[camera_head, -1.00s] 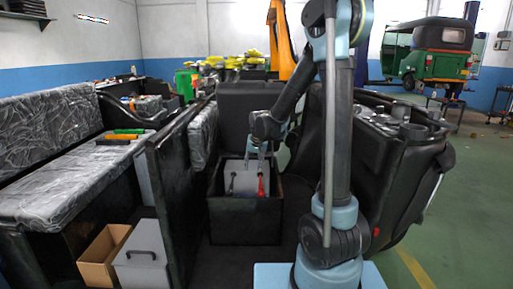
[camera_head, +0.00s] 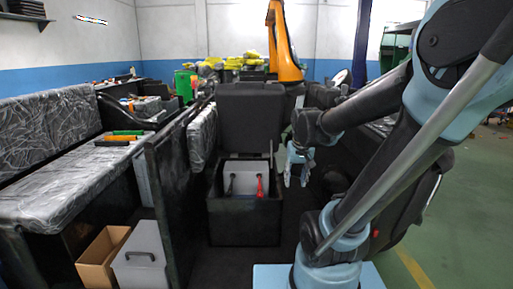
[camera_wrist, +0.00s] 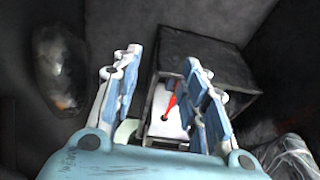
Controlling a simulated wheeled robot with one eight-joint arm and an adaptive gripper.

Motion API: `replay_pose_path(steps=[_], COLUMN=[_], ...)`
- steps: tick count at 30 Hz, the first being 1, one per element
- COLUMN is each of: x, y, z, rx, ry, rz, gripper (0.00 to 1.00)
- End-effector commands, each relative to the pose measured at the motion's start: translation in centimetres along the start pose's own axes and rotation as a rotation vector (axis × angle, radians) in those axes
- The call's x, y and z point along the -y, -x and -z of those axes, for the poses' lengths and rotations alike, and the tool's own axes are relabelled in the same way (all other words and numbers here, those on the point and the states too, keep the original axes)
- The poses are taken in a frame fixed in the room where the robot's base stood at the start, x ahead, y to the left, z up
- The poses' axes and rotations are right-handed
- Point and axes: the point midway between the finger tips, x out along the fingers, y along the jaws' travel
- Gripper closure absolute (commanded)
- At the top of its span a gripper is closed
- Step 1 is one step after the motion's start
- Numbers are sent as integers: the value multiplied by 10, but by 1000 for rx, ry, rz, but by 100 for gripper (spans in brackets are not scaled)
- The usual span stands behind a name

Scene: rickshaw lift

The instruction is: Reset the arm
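My gripper (camera_head: 297,172) hangs from my bent arm, just right of the open black box (camera_head: 243,222) in the head view. In the wrist view my gripper (camera_wrist: 162,85) has its two blue-and-white fingers spread apart with nothing held between them. The black box shows below and beyond the fingers in the wrist view (camera_wrist: 205,53). A red-handled tool (camera_head: 260,187) and a dark tool (camera_head: 230,184) stand at the grey panel inside the box. The red tool also shows between the fingers in the wrist view (camera_wrist: 170,104).
A plastic-covered bench (camera_head: 60,180) is at left, with tools (camera_head: 120,137) on its seat. A cardboard box (camera_head: 103,254) and a grey case (camera_head: 142,262) sit below it. A black partition (camera_head: 172,210) stands left of the black box. Green floor (camera_head: 460,215) is free at right.

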Motion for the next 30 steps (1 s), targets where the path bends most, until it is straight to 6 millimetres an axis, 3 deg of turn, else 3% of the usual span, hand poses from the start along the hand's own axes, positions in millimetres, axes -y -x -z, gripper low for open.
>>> replay_pose_path(steps=[9, 16, 22, 30], x=[-29, -41, -45, -46], y=[1, -6, -11, -12], z=[-77, -123, -142, -145], rx=[35, 58, 70, 71], ry=[7, 15, 20, 21], rz=[-21, -31, -34, -34], gripper=[60, 60, 60, 60])
